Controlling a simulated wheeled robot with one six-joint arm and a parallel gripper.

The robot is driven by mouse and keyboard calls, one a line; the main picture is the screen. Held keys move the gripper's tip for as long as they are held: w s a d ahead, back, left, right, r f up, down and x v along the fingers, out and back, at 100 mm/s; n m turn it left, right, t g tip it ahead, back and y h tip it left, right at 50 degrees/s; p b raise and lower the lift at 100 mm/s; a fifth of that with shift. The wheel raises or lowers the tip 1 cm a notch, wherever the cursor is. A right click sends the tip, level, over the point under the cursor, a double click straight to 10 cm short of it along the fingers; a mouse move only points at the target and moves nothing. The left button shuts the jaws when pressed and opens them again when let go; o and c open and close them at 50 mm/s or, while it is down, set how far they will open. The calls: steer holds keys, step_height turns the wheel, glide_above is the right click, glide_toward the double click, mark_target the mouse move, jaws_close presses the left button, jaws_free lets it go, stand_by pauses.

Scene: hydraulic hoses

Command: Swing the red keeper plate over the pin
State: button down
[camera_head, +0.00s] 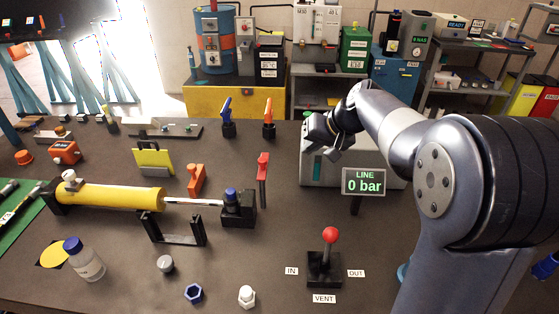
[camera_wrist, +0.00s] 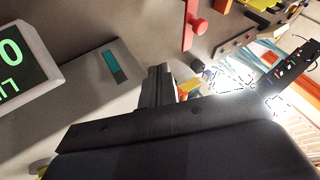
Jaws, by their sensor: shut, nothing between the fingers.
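The red keeper plate (camera_head: 263,165) stands upright beside the black block (camera_head: 240,211) at the end of the yellow cylinder's rod. A blue-topped pin (camera_head: 231,194) sits in that block, and the plate is apart from it, to its right. A red bar that looks like the same plate shows at the top of the wrist view (camera_wrist: 192,22). My gripper (camera_head: 322,153) is shut and empty, in front of the grey box and right of the plate. Its fingers (camera_wrist: 162,86) also show in the wrist view, clear of the plate.
The grey box (camera_head: 318,172) with the "0 bar" display (camera_head: 363,182) stands right of the plate. A red-knobbed lever (camera_head: 330,235) stands at the front. A yellow cylinder (camera_head: 110,196) lies at left. Orange (camera_head: 269,128) and blue (camera_head: 226,110) upright tools stand behind.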

mark_target(263, 162)
steer(key=w+a+f+p, duration=0.2)
steer(key=w+a+f, duration=0.2)
steer(key=a+f, duration=0.4)
steer(key=shift+a+p, duration=0.3)
steer(key=shift+p, duration=0.05)
steer(key=shift+w, duration=0.1)
stand_by(0.3)
